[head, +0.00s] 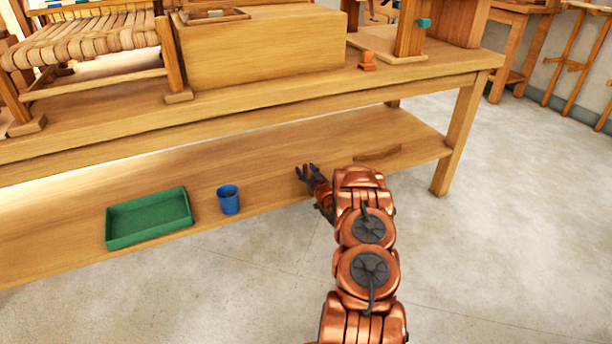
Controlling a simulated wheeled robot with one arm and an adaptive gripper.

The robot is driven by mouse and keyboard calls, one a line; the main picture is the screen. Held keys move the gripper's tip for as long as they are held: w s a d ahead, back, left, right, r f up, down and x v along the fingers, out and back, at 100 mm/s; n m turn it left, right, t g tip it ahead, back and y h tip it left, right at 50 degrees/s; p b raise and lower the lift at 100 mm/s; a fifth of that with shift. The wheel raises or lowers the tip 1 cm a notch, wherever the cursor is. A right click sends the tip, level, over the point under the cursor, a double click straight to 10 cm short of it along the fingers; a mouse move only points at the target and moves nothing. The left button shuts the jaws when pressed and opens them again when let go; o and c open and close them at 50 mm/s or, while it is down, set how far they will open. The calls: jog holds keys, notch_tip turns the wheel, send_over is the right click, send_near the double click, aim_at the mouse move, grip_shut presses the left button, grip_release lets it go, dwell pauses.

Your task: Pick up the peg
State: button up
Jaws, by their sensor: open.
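I cannot tell for sure which thing is the peg. A small orange-brown stubby piece (367,62) stands on the bench top near its front edge, right of the big wooden block, and may be it. My gripper (307,172) is open, with its dark fingers pointing up and left and nothing seen between them. It is in front of or over the lower shelf, well below and left of the orange piece. My copper arm hides part of the shelf and floor.
The wooden bench (270,107) has a lower shelf (260,160). A green tray (149,217), a blue cup (228,199) and a flat wooden piece (377,153) are on that shelf. A woven seat (85,38) and wooden box (262,50) crowd the top. Floor at right is clear.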

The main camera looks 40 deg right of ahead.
jog(key=shift+w+d, duration=0.15)
jog(key=shift+w, duration=0.2)
jog(key=c, duration=0.9)
jog(key=shift+o, duration=0.2)
